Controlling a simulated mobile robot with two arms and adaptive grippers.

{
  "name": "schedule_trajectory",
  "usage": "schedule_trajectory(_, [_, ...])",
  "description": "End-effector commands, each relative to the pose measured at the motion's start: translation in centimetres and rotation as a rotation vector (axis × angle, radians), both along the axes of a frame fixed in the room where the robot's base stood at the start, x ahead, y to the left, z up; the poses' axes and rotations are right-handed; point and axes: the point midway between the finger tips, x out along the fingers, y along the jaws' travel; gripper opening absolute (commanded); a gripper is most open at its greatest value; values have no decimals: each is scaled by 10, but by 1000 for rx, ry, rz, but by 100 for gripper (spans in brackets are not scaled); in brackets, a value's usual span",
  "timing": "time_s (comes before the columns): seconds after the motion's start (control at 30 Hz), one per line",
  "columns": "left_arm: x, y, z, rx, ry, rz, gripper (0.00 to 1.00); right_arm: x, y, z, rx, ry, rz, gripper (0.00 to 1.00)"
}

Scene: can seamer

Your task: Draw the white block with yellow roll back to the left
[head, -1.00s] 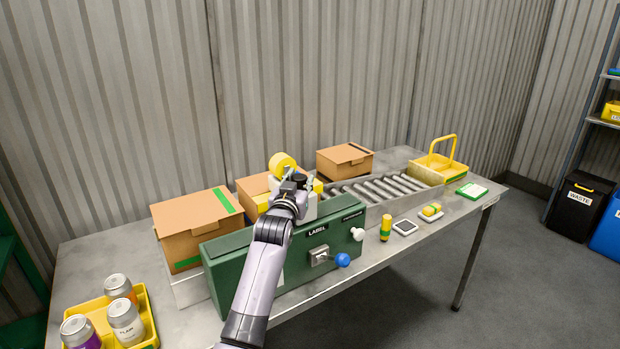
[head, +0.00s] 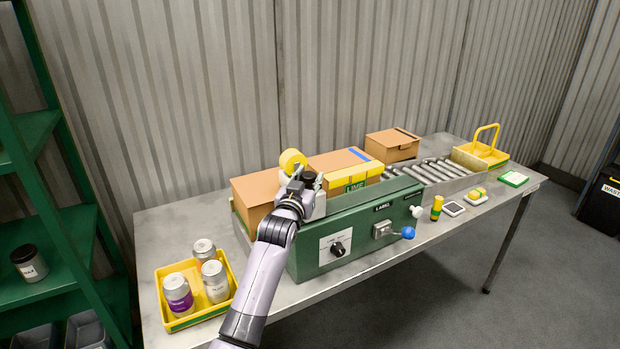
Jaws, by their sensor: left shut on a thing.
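The white block (head: 319,205) with the yellow roll (head: 292,160) on top is at the left end of the green machine (head: 360,237), just behind its panel. My left gripper (head: 302,180) is at the block and shut on it; my wrist covers much of the block and the exact grip. A brown box (head: 255,195) is behind the gripper, to the left. My right gripper is not in view.
A yellow tray (head: 230,272) with several cans stands at the table's left end. A roller conveyor (head: 435,171) runs right toward a yellow basket (head: 480,155). A blue knob (head: 408,232) and a white knob (head: 416,211) stick out from the machine.

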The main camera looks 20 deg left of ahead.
Motion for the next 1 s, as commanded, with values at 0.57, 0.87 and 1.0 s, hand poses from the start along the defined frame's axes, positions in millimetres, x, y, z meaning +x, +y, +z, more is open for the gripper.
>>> schedule_trajectory(0.57, [-1, 2, 0, 4, -1, 3, 51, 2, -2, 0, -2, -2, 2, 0])
schedule_trajectory(0.87, [0, 1, -1, 3, 1, 2, 54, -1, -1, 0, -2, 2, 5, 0])
schedule_trajectory(1.0, [-6, 1, -2, 3, 2, 2, 54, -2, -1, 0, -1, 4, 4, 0])
